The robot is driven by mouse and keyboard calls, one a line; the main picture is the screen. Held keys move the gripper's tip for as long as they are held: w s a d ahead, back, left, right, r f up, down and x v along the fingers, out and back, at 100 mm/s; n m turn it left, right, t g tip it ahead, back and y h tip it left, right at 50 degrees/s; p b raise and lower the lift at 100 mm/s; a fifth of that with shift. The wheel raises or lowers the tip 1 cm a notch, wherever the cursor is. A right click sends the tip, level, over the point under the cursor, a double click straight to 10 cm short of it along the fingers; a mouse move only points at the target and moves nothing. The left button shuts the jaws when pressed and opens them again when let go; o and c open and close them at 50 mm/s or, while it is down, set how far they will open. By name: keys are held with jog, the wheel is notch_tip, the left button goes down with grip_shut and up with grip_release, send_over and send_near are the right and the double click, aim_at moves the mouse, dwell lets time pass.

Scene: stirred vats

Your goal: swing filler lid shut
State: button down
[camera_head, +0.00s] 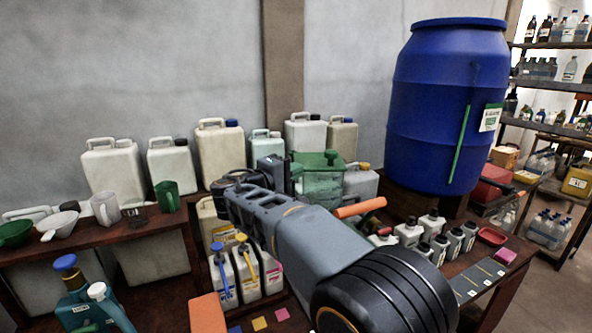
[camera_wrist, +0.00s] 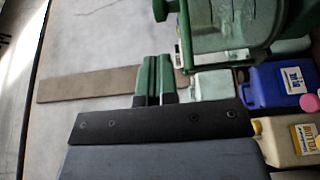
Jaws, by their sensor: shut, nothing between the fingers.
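The green filler (camera_head: 318,182) stands among the containers at the back middle, partly hidden behind my arm. Its green lid (camera_head: 318,158) appears to be at the top; its exact angle is hard to tell. In the wrist view the green filler body (camera_wrist: 235,30) fills the upper right, cut off by the frame edge. My gripper's green-and-black fingers (camera_wrist: 154,90) are together and empty, below and left of the filler, with a visible gap from its main body. In the head view the fingertips are not clearly visible behind my wrist.
A large blue drum (camera_head: 430,100) stands at the right. Pale jerrycans (camera_head: 115,165) line the wall behind the bench (camera_head: 150,230). Small white bottles (camera_head: 408,233) crowd the bench at right, and jugs (camera_head: 248,270) stand in front. In the wrist view a blue container (camera_wrist: 270,88) is close right of my fingers.

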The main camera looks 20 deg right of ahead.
aim_at(327, 156)
jog(key=p+x, duration=0.3)
jog(key=x, duration=0.8)
jog(key=shift+f, duration=0.1)
